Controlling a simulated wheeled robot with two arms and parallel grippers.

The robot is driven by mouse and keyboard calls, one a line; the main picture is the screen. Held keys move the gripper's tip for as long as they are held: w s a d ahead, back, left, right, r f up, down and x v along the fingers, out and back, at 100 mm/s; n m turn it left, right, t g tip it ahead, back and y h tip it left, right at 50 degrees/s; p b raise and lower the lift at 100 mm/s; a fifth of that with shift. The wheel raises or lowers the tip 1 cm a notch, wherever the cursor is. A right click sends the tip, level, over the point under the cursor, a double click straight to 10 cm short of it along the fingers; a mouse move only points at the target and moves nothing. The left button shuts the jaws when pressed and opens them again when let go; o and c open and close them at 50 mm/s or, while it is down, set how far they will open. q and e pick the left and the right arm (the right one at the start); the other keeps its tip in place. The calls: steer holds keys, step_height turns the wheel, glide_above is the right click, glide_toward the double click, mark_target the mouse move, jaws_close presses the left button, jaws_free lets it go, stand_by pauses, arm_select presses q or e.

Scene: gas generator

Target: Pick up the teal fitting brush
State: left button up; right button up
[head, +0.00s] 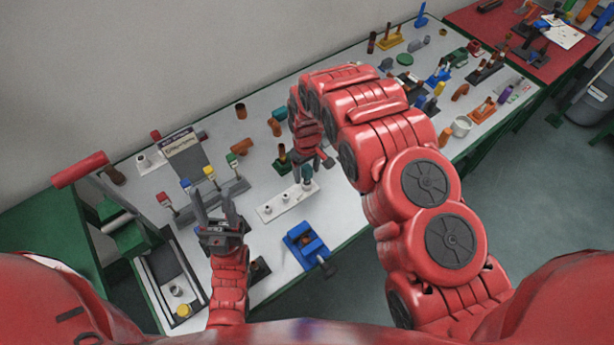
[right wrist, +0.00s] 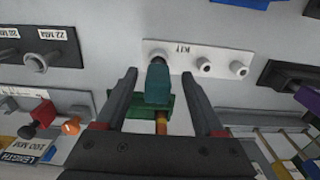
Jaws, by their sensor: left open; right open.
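The teal fitting brush (right wrist: 158,84) shows in the right wrist view as a teal block with a dark tip. A green piece and a copper-coloured rod show below it. In the head view its teal part (head: 307,172) is at the far end of the white KIT plate (head: 270,210), partly hidden by my right arm. My right gripper (right wrist: 160,78) is open, with one finger on each side of the brush and visible gaps to it. My left gripper (head: 216,204) is open and empty over the left part of the table, apart from the brush.
The KIT plate (right wrist: 182,52) carries white pegs. A blue clamp (head: 304,246) lies at the front edge. A rack with red, blue, yellow and green pieces (head: 209,174) stands close to my left gripper. Dark holders (right wrist: 292,80) flank the plate.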

mark_target(307, 177)
steer(key=shift+w+f+p, duration=0.25)
steer(key=shift+f+p, duration=0.8)
steer(key=shift+f, duration=0.8)
jaws_close()
steer(key=shift+r, duration=0.1)
